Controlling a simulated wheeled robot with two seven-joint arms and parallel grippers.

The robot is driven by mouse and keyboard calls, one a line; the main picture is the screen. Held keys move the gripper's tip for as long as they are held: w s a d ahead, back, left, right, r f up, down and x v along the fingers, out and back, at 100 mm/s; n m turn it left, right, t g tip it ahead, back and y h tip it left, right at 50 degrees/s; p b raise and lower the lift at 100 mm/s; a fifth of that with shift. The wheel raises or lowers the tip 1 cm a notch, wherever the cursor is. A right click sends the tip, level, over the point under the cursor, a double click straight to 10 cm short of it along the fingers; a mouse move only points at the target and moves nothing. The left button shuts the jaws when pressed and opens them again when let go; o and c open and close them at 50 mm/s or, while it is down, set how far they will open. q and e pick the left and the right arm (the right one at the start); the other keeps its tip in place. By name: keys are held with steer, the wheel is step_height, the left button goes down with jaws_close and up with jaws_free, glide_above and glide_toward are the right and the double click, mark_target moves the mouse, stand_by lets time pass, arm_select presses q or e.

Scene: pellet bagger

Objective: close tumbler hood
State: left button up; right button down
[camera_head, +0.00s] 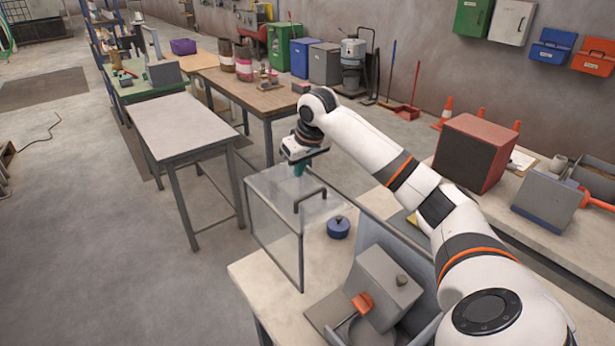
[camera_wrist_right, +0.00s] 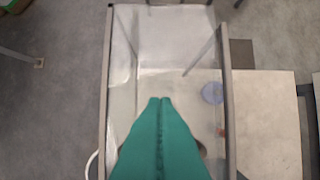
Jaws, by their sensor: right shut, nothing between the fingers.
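The clear tumbler hood (camera_head: 275,222) with a thin grey frame stands at the far left end of the near bench. A dark bar handle (camera_head: 310,196) sits on its right part. In the right wrist view the hood's clear panel (camera_wrist_right: 170,55) fills the middle between two grey side rails. My right gripper (camera_head: 299,170) has teal fingers, pressed together and empty, at the hood's top rear area; they also show in the right wrist view (camera_wrist_right: 160,103). Whether they touch the hood I cannot tell. My left gripper is not in view.
A blue round knob (camera_head: 338,229) is right of the hood on the bench (camera_head: 318,262). A grey machine box (camera_head: 383,285) with an orange part stands in front. A red-and-black box (camera_head: 472,153) is at the right. A bare table (camera_head: 182,127) stands beyond the hood.

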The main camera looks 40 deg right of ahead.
mark_target(308, 203)
steer(key=shift+p+x, duration=0.3)
steer(key=shift+x, duration=0.7)
steer(key=shift+s+f+p, duration=0.45)
steer(key=shift+s+p, duration=0.1)
steer(key=shift+s, duration=0.25)
steer(key=shift+s+f, duration=0.1)
steer(key=shift+s, duration=0.25)
steer(key=shift+s+a+p, duration=0.1)
steer(key=shift+s+p, duration=0.25)
steer(key=shift+s, duration=0.4)
steer(key=shift+w+f, duration=0.15)
steer(key=shift+w, duration=0.05)
steer(key=shift+s, duration=0.1)
